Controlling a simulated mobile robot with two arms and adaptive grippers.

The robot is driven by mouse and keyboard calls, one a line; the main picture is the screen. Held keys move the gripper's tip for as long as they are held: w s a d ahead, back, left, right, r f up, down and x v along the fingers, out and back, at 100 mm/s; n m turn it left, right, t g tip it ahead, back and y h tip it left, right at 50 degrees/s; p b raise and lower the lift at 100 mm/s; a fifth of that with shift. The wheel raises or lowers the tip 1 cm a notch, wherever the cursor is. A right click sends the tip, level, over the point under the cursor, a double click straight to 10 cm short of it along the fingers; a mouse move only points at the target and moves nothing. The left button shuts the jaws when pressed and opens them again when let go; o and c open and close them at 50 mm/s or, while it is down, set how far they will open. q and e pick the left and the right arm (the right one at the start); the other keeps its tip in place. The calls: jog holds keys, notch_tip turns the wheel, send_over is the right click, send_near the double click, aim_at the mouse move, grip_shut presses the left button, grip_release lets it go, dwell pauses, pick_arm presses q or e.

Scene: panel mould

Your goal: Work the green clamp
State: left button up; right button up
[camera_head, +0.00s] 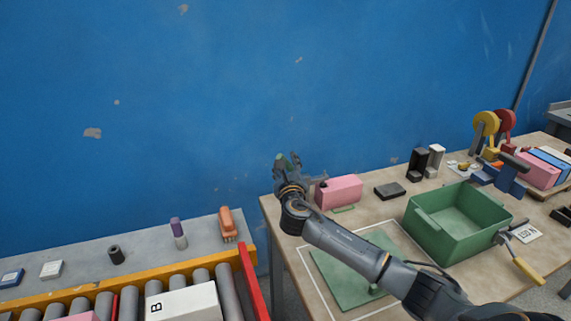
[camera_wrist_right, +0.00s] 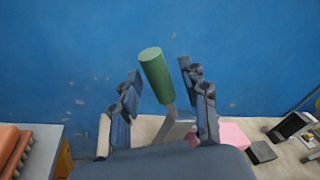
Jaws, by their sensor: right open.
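The green clamp handle (camera_wrist_right: 155,75) stands up between the fingers of my right gripper (camera_wrist_right: 164,100) in the right wrist view. It is a green cylinder on a thin metal stem, tilted a little to the left. Both fingers are open, with a gap on each side of the handle. In the head view my right gripper (camera_head: 288,166) is over the table's back left corner, and a little green of the handle (camera_head: 281,159) shows between its fingers. The clamp's base is mostly hidden by my gripper and arm. My left gripper is not in view.
A pink block (camera_head: 340,192) sits just right of my gripper. A green bin (camera_head: 424,239), a black block (camera_head: 389,191) and a green plate (camera_head: 340,278) are on the table (camera_head: 290,252). A roller conveyor (camera_head: 205,275) is at the left. A blue wall (camera_head: 200,90) rises behind.

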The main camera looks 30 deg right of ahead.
jog(key=shift+w+d, duration=0.2)
jog(key=shift+w, duration=0.15)
jog(key=shift+c, duration=0.5)
grip_shut()
